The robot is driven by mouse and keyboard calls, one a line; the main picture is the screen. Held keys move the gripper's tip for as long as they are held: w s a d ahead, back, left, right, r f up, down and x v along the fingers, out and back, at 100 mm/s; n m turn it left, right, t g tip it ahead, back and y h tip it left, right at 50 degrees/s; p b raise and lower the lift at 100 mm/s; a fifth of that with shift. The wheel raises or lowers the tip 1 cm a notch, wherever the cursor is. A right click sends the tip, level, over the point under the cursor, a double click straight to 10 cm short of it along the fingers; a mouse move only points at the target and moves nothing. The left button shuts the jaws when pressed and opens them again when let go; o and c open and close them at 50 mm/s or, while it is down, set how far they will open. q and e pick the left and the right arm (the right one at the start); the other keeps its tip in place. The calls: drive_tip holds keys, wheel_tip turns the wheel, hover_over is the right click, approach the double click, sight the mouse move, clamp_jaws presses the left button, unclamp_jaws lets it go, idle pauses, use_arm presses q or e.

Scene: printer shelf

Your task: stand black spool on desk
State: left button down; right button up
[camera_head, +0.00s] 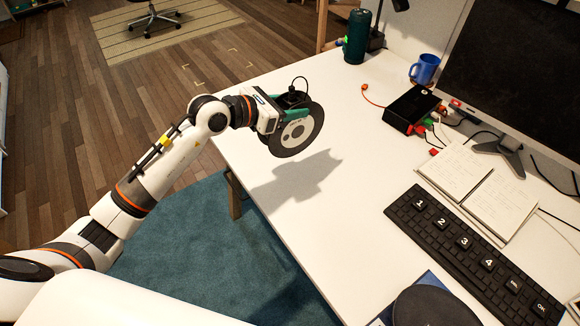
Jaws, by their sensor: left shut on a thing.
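My left arm comes in from the left. My left gripper (285,112) is shut on the black spool (305,135), a disc with a pale hub. The spool is upright on its edge, its face turned toward the camera. It is over the left part of the white desk (350,200). A shadow falls on the desk below and right of it, so it seems to be held above the surface; the exact height is hard to tell. The gripper hides the spool's upper left part. My right gripper is not in view.
A black box with coloured cables (410,106), a blue mug (424,69) and a dark green cylinder (357,36) stand at the back. An open notebook (485,190), a keyboard (470,250) and a monitor (520,60) are at the right. The desk's middle is clear.

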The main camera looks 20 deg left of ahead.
sight(290, 137)
use_arm(q)
wheel_tip(290, 137, down, 10)
drive_tip(key=shift+w+r, duration=0.1)
drive_tip(key=shift+r, duration=0.15)
drive_tip(key=shift+f, duration=0.2)
drive_tip(key=c, duration=0.7)
unclamp_jaws()
drive_tip(key=shift+r, duration=0.2)
drive_tip(key=b+v, duration=0.1)
drive_tip(key=v, duration=1.1)
